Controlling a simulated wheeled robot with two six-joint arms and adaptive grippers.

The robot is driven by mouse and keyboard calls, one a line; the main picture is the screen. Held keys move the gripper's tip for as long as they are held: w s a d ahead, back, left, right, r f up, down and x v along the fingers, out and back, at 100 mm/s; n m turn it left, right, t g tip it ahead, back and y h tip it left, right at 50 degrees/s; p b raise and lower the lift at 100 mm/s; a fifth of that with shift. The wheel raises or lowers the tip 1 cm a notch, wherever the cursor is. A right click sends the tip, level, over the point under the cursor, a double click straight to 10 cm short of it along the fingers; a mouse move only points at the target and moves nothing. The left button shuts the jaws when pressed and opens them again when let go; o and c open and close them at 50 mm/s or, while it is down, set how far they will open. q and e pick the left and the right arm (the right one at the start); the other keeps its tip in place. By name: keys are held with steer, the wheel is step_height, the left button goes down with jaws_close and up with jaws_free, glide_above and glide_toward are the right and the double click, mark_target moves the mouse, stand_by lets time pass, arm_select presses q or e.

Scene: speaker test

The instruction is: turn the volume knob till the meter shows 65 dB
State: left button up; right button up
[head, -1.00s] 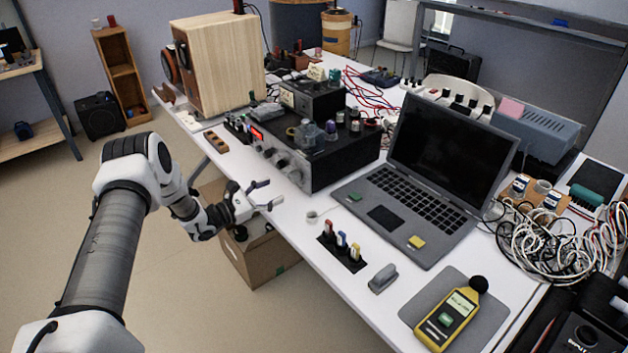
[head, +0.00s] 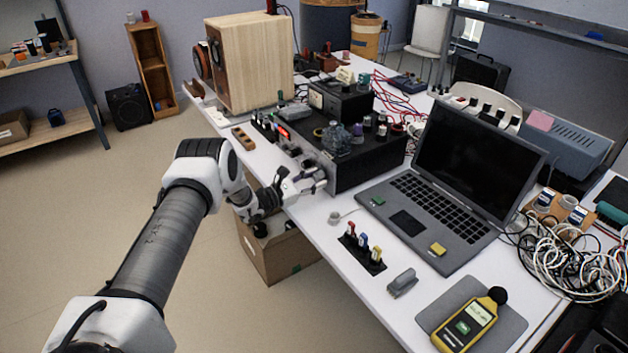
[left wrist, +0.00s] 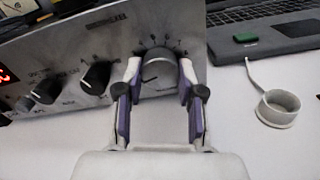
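A large silver knob (left wrist: 158,72) with a dark pointer line is on the front panel of the amplifier (head: 362,165); I take it to be the volume knob. My left gripper (head: 314,180) is at that panel and hides the knob in the head view. In the left wrist view its fingers (left wrist: 160,82) are apart, one at each side of the knob. I cannot tell whether they touch it. The yellow sound meter (head: 463,329) lies on a grey mat at the table's front right; its reading is too small to read. My right gripper is not in view.
Smaller black knobs (left wrist: 95,77) sit left of the silver one. An open laptop (head: 440,205) stands right of the amplifier. A tape-like ring (left wrist: 278,107) lies on the white table. A wooden speaker (head: 252,65) stands behind, and a cardboard box (head: 275,256) is below the edge.

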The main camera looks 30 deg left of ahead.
arm_select(q)
steer(key=m+b, duration=0.2)
steer(key=b, duration=0.2)
steer(key=m+b, duration=0.2)
steer(key=b, duration=0.2)
steer(key=shift+f, duration=0.35)
steer(key=shift+r+m+b, duration=0.15)
steer(key=shift+m+b, duration=0.2)
steer(key=shift+m, duration=0.05)
steer(key=shift+r, duration=0.2)
steer(key=o, duration=1.1)
steer(key=shift+o, duration=0.2)
steer(key=v, duration=1.2)
